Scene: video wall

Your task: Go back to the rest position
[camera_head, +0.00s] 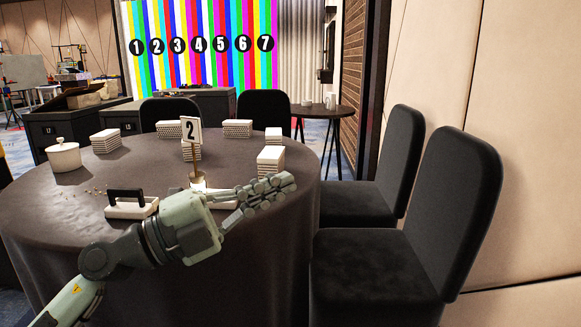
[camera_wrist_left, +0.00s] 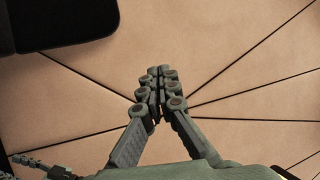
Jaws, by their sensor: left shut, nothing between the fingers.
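My left gripper (camera_head: 268,187) reaches in from the lower left in the head view, over the right part of the round dark table (camera_head: 60,215). Its fingers are together and hold nothing. The left wrist view also shows the left gripper (camera_wrist_left: 158,75) with its fingers closed against each other, with a beige panelled surface behind.
The table holds white stacks (camera_head: 271,158), a lidded white pot (camera_head: 64,155), a number 2 sign (camera_head: 191,131) and a white block with a black handle (camera_head: 131,207). Black chairs (camera_head: 455,205) stand at the right by the wall. A striped screen (camera_head: 205,65) is behind.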

